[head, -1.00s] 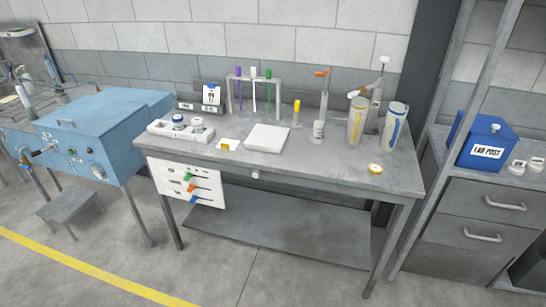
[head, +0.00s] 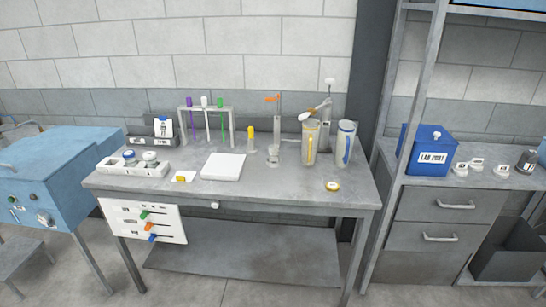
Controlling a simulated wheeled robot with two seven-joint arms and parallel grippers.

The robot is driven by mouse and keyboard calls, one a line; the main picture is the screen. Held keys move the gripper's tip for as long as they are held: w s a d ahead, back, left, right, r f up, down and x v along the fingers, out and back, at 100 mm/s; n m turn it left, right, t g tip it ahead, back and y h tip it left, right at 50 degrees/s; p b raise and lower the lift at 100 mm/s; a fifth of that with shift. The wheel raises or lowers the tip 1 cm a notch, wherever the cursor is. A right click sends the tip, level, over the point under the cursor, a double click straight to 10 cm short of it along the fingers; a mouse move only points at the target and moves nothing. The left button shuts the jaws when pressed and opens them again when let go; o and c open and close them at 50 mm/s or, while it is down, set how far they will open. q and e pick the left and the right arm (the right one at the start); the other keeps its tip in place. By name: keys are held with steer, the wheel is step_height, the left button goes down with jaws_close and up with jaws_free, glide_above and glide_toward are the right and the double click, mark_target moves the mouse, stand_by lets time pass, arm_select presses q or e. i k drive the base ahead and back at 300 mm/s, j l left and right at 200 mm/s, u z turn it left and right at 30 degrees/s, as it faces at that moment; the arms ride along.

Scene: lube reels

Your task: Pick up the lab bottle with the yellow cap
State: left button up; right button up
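I cannot tell for sure which thing is the lab bottle with the yellow cap. A small upright thing with a tall yellow top (head: 250,138) stands at the back middle of the grey workbench (head: 275,190). A low round thing with a yellow rim (head: 332,186) lies near the bench's front right. A small yellow piece on a white pad (head: 181,177) lies at the front left. Two small bottles sit in a white tray (head: 147,170) at the bench's left; their caps look blue and grey-white. Neither of my grippers is in view.
A rack with coloured tubes (head: 232,128) stands behind a white flat plate (head: 222,167). Two tall clear containers (head: 346,145) stand at the back right. A blue machine (head: 60,170) is on the left, and shelving with a blue box (head: 425,150) on the right. The front bench middle is clear.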

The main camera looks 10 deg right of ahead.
mark_target(274, 155)
steer(key=i+j+u, duration=0.1)
steer(key=i+u, duration=0.45)
steer(key=i+j+u, duration=0.1)
steer(key=i+u, duration=0.2)
steer(key=i, duration=0.15)
steer(key=i+u, duration=0.3)
steer(key=i+z, duration=0.1)
steer(key=z, duration=0.25)
steer(key=i+z, duration=0.1)
steer(key=z, duration=0.25)
steer(key=i+j+z, duration=0.1)
steer(key=z, duration=0.2)
